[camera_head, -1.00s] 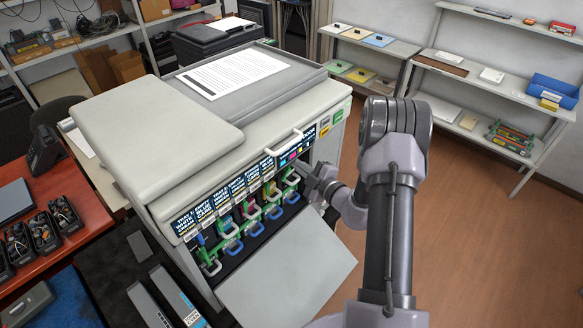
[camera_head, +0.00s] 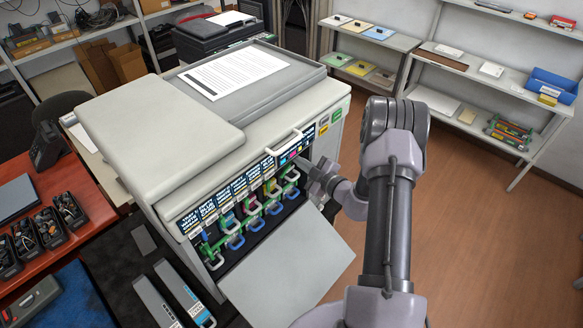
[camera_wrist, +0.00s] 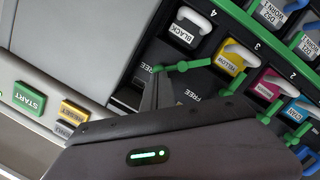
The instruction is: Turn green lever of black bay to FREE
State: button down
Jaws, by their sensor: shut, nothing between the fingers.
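The black bay is the rightmost bay in the printer's open front. Its BLACK cartridge label (camera_wrist: 181,34) shows under a white handle in the wrist view. The green lever (camera_wrist: 188,67) lies below that label, with a FREE marking near its left end. My gripper (camera_wrist: 156,84) is shut and empty. Its fingertips are just below the lever in the wrist view, close to it; I cannot tell whether they touch. In the head view my gripper (camera_head: 302,170) is at the right end of the bay row, and my wrist partly hides that area.
The yellow cartridge label (camera_wrist: 229,63) and its white handle are beside the black bay, with magenta and cyan further right. The folded-down front door (camera_head: 290,255) juts out below the bays. The START button (camera_wrist: 30,98) is on the panel at left. Open floor lies right of the printer.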

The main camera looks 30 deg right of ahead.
jog(key=shift+w+d+f+m+p, duration=0.1)
jog(key=shift+d+f+m+p, duration=0.2)
jog(key=shift+m+p, duration=0.4)
dwell(1.1)
jog(key=shift+r, duration=0.15)
dwell(0.5)
jog(key=a+r+p+v, duration=0.1)
jog(key=a+p+v, duration=0.1)
jog(key=v, duration=1)
jog(key=shift+s+r, duration=0.4)
jog(key=shift+s, duration=0.1)
jog(key=shift+d, duration=0.1)
